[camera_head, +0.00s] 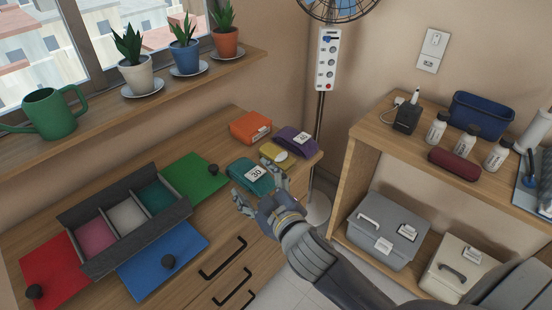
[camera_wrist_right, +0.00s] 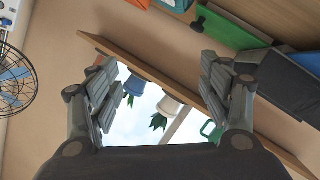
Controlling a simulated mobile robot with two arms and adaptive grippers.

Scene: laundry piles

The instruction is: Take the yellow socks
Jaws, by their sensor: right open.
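The yellow socks (camera_head: 271,152) lie folded on the wooden dresser, with a pale round label on them. They sit between the teal folded item (camera_head: 251,176), labelled 30, and the purple folded item (camera_head: 296,141). I cannot make the yellow socks out in the right wrist view. My right gripper (camera_head: 261,189) is open and empty, just on the near side of the teal item and apart from the yellow socks. Its two spread fingers also show in the right wrist view (camera_wrist_right: 164,82), with nothing between them. My left gripper is not in view.
An orange folded item (camera_head: 250,127) lies behind the socks. A grey divided box (camera_head: 98,259) stands left among red, blue and green panels with black knobs. Potted plants line the windowsill (camera_head: 180,82). A fan pole and wooden shelf (camera_head: 365,133) stand right.

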